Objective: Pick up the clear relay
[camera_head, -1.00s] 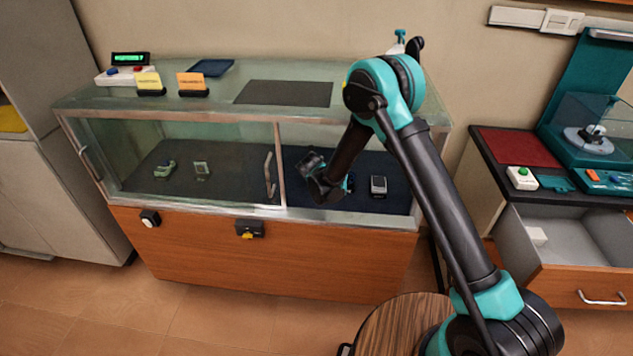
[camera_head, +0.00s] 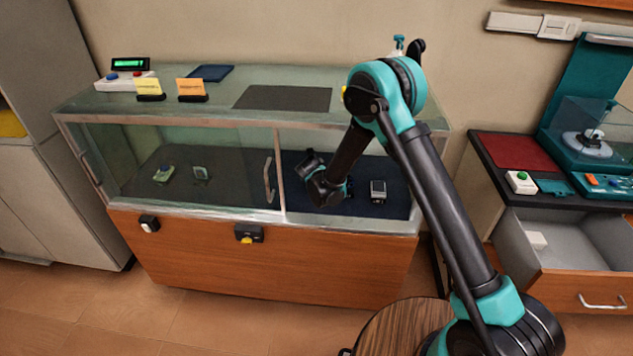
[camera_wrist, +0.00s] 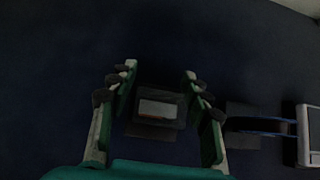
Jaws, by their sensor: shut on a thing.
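The clear relay (camera_wrist: 160,108) is a small see-through dark box with a pale, red-marked part inside. It shows in the wrist view between the fingers of my gripper (camera_wrist: 159,100). The gripper is shut on it, one green finger at each side, low over the dark blue mat (camera_wrist: 60,50). In the head view my gripper reaches into the open right side of the glass case, and my wrist and arm hide the relay there.
A silver-framed device (camera_head: 378,191) stands on the mat to the right of my gripper. Two small items lie behind the left glass.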

